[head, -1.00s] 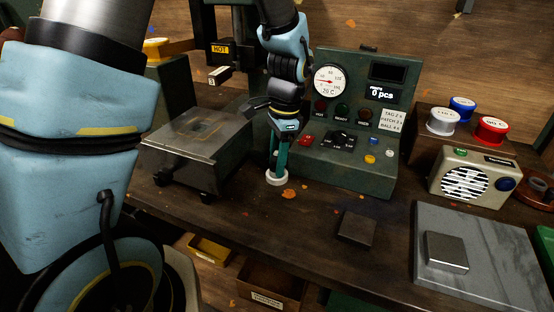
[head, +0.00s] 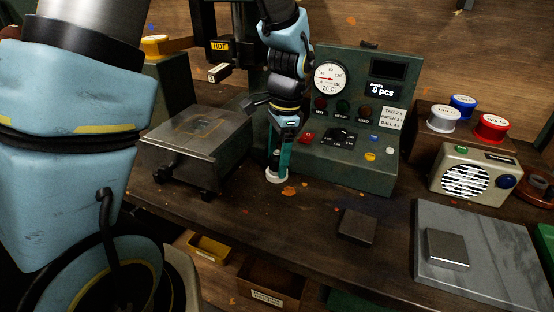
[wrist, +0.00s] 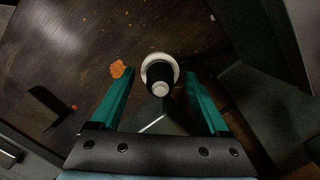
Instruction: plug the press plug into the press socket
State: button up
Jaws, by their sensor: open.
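In the wrist view a round black piece with a pale grey end and a white ring (wrist: 158,68), apparently the press plug, lies between the fingertips. In the head view its white base (head: 277,178) shows on the bench just under my gripper. My gripper (head: 277,168) points down with its teal fingers low by the base. In the wrist view the gripper (wrist: 160,74) is open, with one finger on each side of the piece and gaps showing. The press (head: 232,55) with a HOT sign stands behind. I cannot make out the press socket.
A metal-topped block (head: 197,140) stands close left of my gripper. A green control box (head: 345,165) stands close right. A dark block (head: 357,226), a grey slab (head: 480,285) and a radio (head: 475,175) are farther right. The front bench between is mostly clear.

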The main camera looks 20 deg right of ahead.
jog(key=r, duration=0.6)
jog(key=d+r+b, duration=0.1)
jog(key=r, duration=0.3)
jog(key=shift+d, duration=0.1)
